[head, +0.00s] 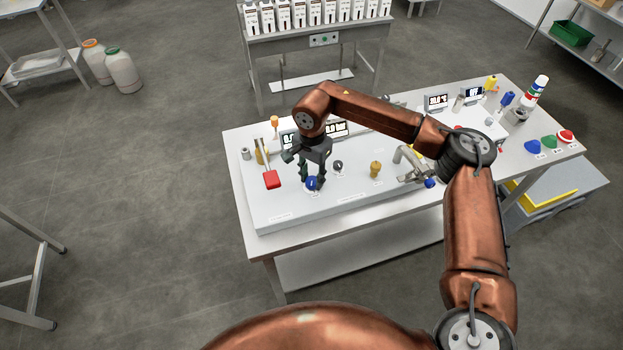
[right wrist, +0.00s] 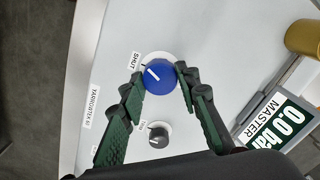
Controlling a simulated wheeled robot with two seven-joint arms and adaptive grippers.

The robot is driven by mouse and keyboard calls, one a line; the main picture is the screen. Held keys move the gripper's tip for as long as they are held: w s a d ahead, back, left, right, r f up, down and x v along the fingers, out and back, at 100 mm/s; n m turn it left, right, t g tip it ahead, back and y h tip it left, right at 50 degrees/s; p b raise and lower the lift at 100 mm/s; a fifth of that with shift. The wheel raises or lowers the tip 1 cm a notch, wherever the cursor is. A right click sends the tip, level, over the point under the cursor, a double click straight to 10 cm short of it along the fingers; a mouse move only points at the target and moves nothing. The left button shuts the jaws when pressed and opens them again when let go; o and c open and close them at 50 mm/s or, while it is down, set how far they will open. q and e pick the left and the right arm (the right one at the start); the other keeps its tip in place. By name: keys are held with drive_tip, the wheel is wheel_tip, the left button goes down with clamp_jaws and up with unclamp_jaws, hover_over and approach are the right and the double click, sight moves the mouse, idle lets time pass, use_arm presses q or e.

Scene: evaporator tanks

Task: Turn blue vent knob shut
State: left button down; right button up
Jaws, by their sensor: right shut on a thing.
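The blue vent knob (head: 312,184) sits on the front part of the sloped white panel (head: 340,207). My right gripper (head: 311,177) reaches down over it from above. In the right wrist view, the gripper's two green-padded fingertips (right wrist: 160,77) are on opposite sides of the round blue knob (right wrist: 162,82), shut on it. The knob's white pointer line slants up-left, roughly toward the SHUT label (right wrist: 133,61). A small dark knob (right wrist: 158,135) lies between the fingers, nearer the palm. My left gripper is not in view.
A red-handled lever (head: 271,180) stands left of the blue knob. A brass knob (head: 375,169) and a metal valve with pipe (head: 412,165) stand to the right. Small displays (head: 337,129) line the panel behind the gripper. The table's front edge is clear.

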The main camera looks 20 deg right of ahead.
sight(312, 181)
drive_tip(key=n+b, duration=0.1)
drive_tip(key=n, duration=0.3)
drive_tip(key=shift+n+b, duration=0.35)
drive_tip(key=shift+n, duration=0.05)
idle(0.4)
drive_tip(key=o, duration=1.1)
drive_tip(key=shift+o, duration=0.2)
drive_tip(key=shift+r, duration=0.15)
wheel_tip(312, 181, up, 12)
